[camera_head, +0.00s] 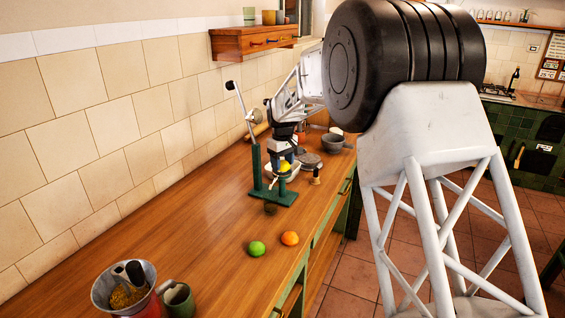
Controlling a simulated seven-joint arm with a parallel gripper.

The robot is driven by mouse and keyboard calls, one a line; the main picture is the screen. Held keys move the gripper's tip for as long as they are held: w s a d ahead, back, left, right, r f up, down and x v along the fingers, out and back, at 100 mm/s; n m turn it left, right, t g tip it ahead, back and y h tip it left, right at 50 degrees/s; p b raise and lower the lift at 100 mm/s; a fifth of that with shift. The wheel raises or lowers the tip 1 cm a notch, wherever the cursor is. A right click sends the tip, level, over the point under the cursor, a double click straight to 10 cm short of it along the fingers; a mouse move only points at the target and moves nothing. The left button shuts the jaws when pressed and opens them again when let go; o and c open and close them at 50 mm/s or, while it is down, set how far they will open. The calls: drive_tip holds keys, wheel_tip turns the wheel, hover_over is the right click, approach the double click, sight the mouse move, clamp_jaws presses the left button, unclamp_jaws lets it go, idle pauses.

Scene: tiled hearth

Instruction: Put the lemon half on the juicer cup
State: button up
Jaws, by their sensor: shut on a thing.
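The green lever juicer (256,166) stands on the wooden counter near the tiled wall, its lever raised to the upper left. Its flat base and a short green cup post (282,187) show to the right of its column. My gripper (285,162) points down over the juicer cup. It is shut on the yellow lemon half (285,167), which appears just above the cup. At this size I cannot tell whether the lemon half touches the cup. The fingertips are small and partly merge with the things behind them.
A small dark cup (270,208) stands before the juicer base. A lime (257,248) and an orange (289,239) lie nearer. A wooden-topped shaker (316,177) and a grey bowl (332,144) stand to the right.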

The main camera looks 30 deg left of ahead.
sight(283, 161)
drive_tip(key=shift+f, duration=0.1)
drive_tip(key=o, duration=0.9)
wheel_tip(283, 161, up, 12)
idle(0.6)
idle(0.8)
